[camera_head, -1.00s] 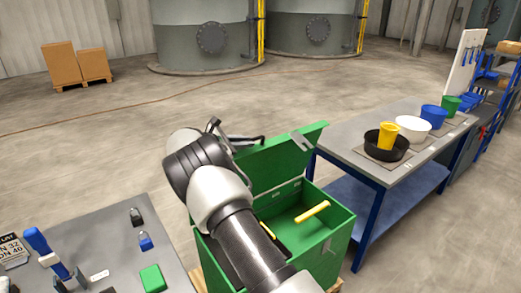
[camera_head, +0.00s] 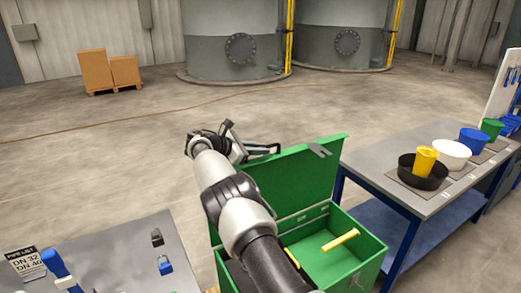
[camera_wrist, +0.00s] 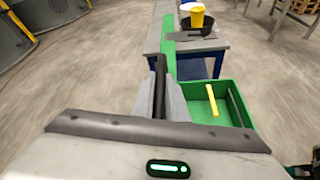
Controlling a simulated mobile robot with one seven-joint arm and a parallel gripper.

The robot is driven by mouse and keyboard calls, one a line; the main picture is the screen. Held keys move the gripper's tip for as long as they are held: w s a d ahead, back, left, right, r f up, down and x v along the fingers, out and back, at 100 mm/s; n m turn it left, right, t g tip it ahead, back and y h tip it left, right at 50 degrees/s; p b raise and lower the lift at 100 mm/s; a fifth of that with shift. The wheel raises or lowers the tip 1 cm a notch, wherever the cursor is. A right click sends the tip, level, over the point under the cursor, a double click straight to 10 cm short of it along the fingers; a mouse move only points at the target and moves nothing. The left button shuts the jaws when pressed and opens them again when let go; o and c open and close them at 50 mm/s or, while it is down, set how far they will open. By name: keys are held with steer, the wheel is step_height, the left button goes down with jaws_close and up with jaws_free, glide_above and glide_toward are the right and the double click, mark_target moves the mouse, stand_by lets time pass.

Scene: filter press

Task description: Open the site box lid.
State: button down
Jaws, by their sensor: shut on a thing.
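The green site box (camera_head: 366,262) stands between two tables with its lid (camera_head: 300,180) raised steeply, so the inside is open to view. My gripper (camera_head: 250,150) is at the upper left part of the lid, partly hidden behind my arm. In the wrist view my gripper (camera_wrist: 160,98) has its grey fingers closed on a dark bar at the lid, apparently its handle. The lid shows there nearly edge-on as a green strip (camera_wrist: 168,62). The box (camera_wrist: 238,104) lies to its right. A yellow bar-shaped thing (camera_head: 341,240) is inside the box.
A grey table with blue legs (camera_head: 425,200) stands right of the box, carrying a black pan (camera_head: 422,176), a yellow cup (camera_head: 425,158) and other containers. Another grey table (camera_head: 130,250) is at lower left. Open floor (camera_head: 90,150) lies behind the box.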

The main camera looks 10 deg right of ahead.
steer(key=shift+a+f, duration=0.1)
steer(key=shift+f, duration=0.2)
steer(key=c, duration=1.8)
jaws_free()
steer(key=shift+o, duration=0.2)
steer(key=shift+r, duration=0.1)
steer(key=b+v, duration=0.1)
steer(key=v, duration=1.6)
steer(key=shift+a+b, duration=0.15)
steer(key=shift+b, duration=0.15)
steer(key=shift+r, duration=0.15)
